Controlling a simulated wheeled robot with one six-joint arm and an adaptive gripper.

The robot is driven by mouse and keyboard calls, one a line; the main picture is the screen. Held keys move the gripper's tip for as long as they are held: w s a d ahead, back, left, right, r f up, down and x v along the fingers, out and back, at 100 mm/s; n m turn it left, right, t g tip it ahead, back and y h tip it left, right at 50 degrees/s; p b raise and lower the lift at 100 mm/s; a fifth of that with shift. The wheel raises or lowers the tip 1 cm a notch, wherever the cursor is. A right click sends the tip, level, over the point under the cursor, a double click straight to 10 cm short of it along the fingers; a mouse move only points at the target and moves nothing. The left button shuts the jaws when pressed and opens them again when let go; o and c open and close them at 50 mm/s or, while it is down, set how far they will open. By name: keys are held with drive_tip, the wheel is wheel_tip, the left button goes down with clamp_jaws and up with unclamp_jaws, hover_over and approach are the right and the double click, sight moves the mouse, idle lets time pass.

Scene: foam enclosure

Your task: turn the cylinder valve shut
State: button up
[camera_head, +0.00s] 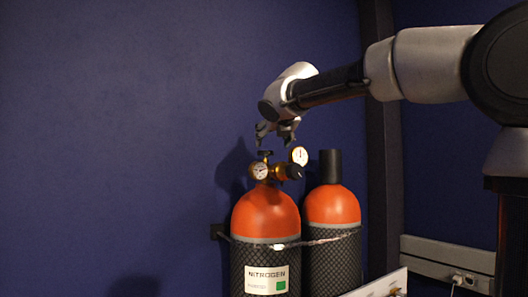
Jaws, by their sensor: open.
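An orange-topped cylinder (266,214) with a black mesh sleeve and a label reading NITROGEN stands upright. On its top sits a brass valve and regulator (262,172) with two white-faced gauges and a dark knob on the right. A small dark handle (265,155) shows at the top of the valve. My gripper (274,140) is open and empty, pointing down just above this handle. Whether its fingers touch the handle is too small to tell.
A second orange-topped cylinder (332,206) with a dark cap stands close on the right. A strap (322,241) crosses both cylinders. A dark post (380,150) and a socket strip (448,262) are at right. The blue wall (120,130) at left is bare.

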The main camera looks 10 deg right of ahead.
sight(266, 155)
drive_tip(key=shift+w+f, duration=0.1)
drive_tip(key=shift+w, duration=0.55)
drive_tip(key=x, duration=0.7)
drive_tip(key=shift+w, duration=0.1)
drive_tip(key=shift+f, duration=0.1)
drive_tip(key=c, duration=1)
